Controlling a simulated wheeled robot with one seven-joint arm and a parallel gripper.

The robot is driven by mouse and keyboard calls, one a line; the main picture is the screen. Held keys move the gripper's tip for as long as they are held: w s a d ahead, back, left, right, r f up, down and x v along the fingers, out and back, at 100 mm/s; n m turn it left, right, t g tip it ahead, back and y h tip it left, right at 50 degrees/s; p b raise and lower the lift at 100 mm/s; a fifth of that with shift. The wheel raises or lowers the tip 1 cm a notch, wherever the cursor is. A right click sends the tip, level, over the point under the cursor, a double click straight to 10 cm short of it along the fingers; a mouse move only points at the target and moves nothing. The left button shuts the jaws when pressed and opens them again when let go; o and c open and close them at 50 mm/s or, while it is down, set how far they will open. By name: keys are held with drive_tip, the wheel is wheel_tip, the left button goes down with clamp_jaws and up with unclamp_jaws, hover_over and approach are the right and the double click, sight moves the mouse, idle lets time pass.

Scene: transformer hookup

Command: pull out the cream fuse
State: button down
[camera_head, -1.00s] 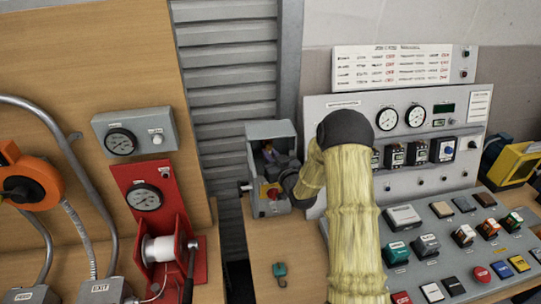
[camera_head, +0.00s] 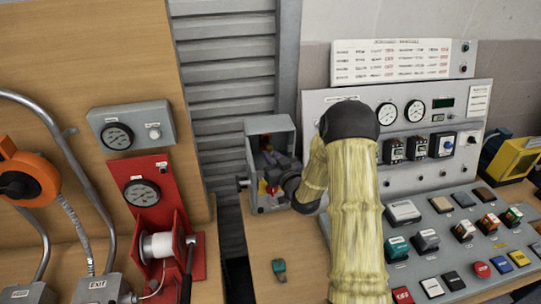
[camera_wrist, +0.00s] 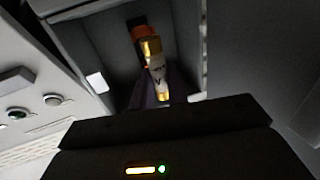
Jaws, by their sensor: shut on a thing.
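The cream fuse (camera_wrist: 157,68) shows in the wrist view, with bright metal end caps and a dark mark on its body. My gripper (camera_wrist: 158,92) is shut on it, with purplish fingers on both sides of its lower part. An orange-brown piece (camera_wrist: 139,33) lies just beyond the fuse's upper end; I cannot tell whether they touch. In the head view, the open grey fuse box (camera_head: 284,122) stands at the back of the bench, and my gripper reaches into it from the right. The fuse is too small and covered to make out there.
A red and yellow switch (camera_head: 264,187) sits low on the box front, close to my wrist. A teal clip-like object (camera_head: 279,268) lies on the bench. A red reel stand (camera_head: 150,205) is at left.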

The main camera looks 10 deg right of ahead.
drive_tip(key=shift+s, duration=0.8)
